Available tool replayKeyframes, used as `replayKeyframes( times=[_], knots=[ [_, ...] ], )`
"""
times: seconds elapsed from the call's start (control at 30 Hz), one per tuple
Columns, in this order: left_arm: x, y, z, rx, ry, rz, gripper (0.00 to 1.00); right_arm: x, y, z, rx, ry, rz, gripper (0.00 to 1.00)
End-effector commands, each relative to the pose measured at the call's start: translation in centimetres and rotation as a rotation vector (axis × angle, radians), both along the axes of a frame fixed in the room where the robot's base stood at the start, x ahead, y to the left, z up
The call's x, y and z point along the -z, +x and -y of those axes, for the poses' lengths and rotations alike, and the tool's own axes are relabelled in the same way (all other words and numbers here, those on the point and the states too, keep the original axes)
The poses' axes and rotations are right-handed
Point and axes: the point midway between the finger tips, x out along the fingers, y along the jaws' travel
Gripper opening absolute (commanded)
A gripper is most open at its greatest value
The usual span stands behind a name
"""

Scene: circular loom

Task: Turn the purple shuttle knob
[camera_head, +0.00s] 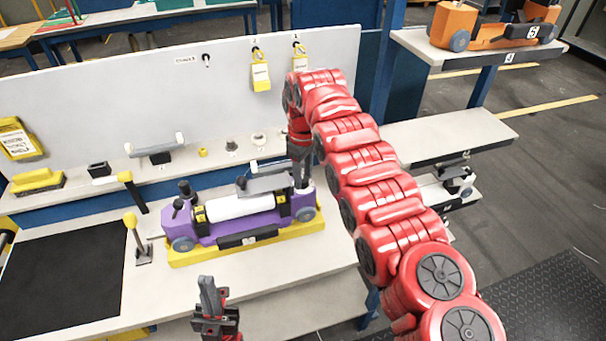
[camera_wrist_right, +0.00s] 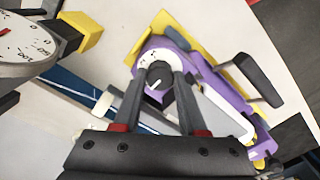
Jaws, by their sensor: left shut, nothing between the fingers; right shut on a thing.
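The purple shuttle (camera_head: 238,228) sits on a yellow base (camera_head: 190,257) on the white table. Its dark round knob (camera_wrist_right: 159,76), with a white dial ring around it on the purple end, lies between the fingertips of my right gripper (camera_wrist_right: 163,82) in the right wrist view. The right gripper is shut on the knob. In the head view my right gripper (camera_head: 301,172) points down at the shuttle's right end and hides the knob. My left gripper (camera_head: 209,287) is shut and empty, in front of the shuttle and apart from it.
A black mat (camera_head: 70,275) lies at the left, with a yellow-knobbed lever (camera_head: 141,245) beside it. A grey-white panel (camera_head: 130,90) stands behind, with a shelf of small parts below it. Yellow tags (camera_head: 260,75) hang on the panel. An orange shuttle (camera_head: 495,28) stands at the upper right.

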Motion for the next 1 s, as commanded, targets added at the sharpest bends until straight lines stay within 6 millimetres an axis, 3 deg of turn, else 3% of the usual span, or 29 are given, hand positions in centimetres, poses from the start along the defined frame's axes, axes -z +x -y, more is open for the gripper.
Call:
replayKeyframes(
  times=[0.53,0.57,0.7,1.0],
  knots=[
    [-0.04,0.0,0.0,0.0,0.0,0.0,0.0,-0.19,0.16,0.02,-0.023,0.001,0.006,0.0],
    [-0.05,0.01,0.0,0.0,0.0,0.0,0.0,-0.19,0.16,0.02,-0.022,0.001,0.006,0.45],
    [-0.04,0.0,0.0,0.0,0.0,0.0,0.0,-0.14,0.12,0.01,-0.022,0.001,0.004,0.7],
    [-0.03,0.0,0.0,0.0,0.0,0.0,0.0,-0.09,0.06,-0.01,-0.023,0.001,0.002,0.71]
  ],
)
